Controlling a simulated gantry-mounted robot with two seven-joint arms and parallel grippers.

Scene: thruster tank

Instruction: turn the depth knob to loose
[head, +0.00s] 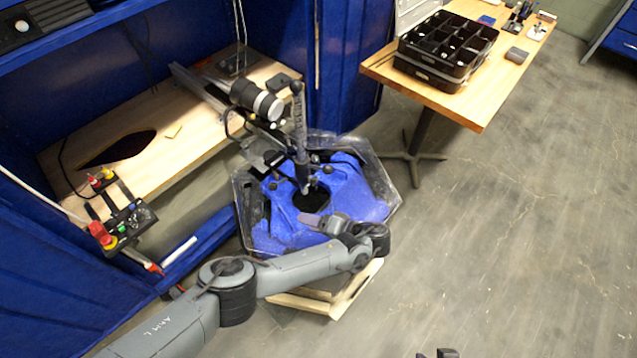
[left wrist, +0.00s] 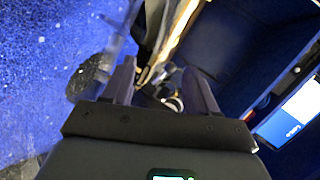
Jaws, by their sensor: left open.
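The hexagonal tank (head: 345,208) has a blue top with a dark round opening and a clear rim. A black upright post (head: 299,125) stands at the opening. Small dark knob-like parts show around its foot; I cannot tell which is the depth knob, nor read its setting. My left gripper (head: 312,221) is over the tank's near side, below the post in the head view. In the left wrist view its two fingers (left wrist: 160,88) are apart with nothing clearly between them. A blurred dark round part (left wrist: 90,77) lies left of the fingers there, against blue. Small dark tips at the head view's bottom edge may be my right gripper (head: 437,354).
A wooden bench (head: 180,140) inside the blue enclosure holds a rail and a black-and-silver cylinder (head: 256,100). A control box with red and yellow parts (head: 128,220) is at left. A wooden table (head: 480,102) with a black divided tray stands at back right. The right floor is clear.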

